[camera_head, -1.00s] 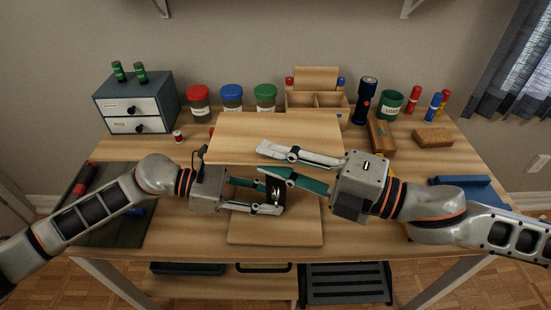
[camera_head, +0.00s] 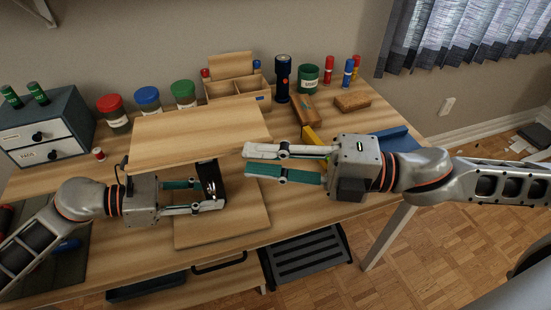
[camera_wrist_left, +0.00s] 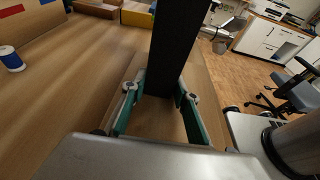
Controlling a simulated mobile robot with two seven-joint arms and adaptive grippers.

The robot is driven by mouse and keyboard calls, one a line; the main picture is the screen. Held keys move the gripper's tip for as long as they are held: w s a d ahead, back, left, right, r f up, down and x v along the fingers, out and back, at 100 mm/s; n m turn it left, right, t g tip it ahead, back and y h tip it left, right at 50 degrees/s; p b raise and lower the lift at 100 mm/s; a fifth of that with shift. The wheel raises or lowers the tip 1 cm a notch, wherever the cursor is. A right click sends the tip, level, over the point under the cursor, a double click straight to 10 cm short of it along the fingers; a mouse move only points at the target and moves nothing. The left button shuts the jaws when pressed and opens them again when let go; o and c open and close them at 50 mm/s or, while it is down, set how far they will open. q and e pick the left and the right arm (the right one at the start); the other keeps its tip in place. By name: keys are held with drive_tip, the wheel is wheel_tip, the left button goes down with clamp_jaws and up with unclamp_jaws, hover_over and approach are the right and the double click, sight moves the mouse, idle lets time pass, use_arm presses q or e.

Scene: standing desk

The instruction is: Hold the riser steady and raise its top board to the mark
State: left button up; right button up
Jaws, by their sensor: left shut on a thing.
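The riser has a wooden top board (camera_head: 190,132) above a wooden base board (camera_head: 225,222), with a dark upright post (camera_head: 213,184) under the top board. My left gripper (camera_head: 208,193) is shut on this post, below the top board. The left wrist view shows the dark post (camera_wrist_left: 178,45) between the teal fingers. My right gripper (camera_head: 246,161) is by the top board's front right corner, its fingers a little apart with nothing seen between them. Whether it touches the board cannot be told. The mark cannot be made out.
Behind the riser stand jars with red, blue and green lids (camera_head: 148,98), a wooden organizer (camera_head: 238,92) and a dark flashlight (camera_head: 283,78). A grey drawer unit (camera_head: 45,130) is at the left. Wooden blocks (camera_head: 352,101) and a blue item (camera_head: 395,140) lie at the right.

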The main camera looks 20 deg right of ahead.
drive_tip(key=shift+v, duration=1)
drive_tip(key=shift+f, duration=0.1)
